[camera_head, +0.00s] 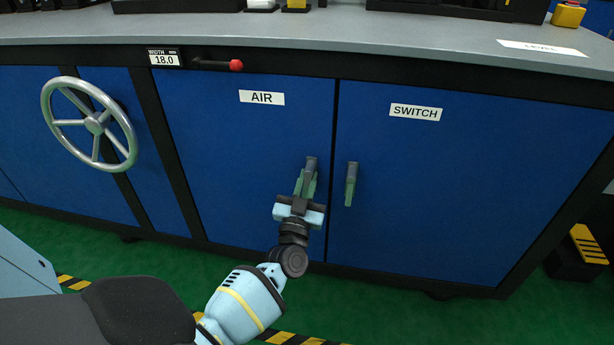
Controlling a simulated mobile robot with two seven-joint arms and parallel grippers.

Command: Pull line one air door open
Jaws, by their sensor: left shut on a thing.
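The blue air door (240,150), labelled AIR, is in the middle of the cabinet front and looks closed, flush with the panels around it. Its upright dark handle (311,163) is near the door's right edge. My left gripper (306,182) is shut on this handle, and its fingers hide the handle's lower part. My right gripper is not in view.
The switch door (440,190) with its own handle (351,184) is close to the right of my gripper. A handwheel (92,122) and a red-knobbed lever (220,65) are to the left. Green floor (390,310) lies in front.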

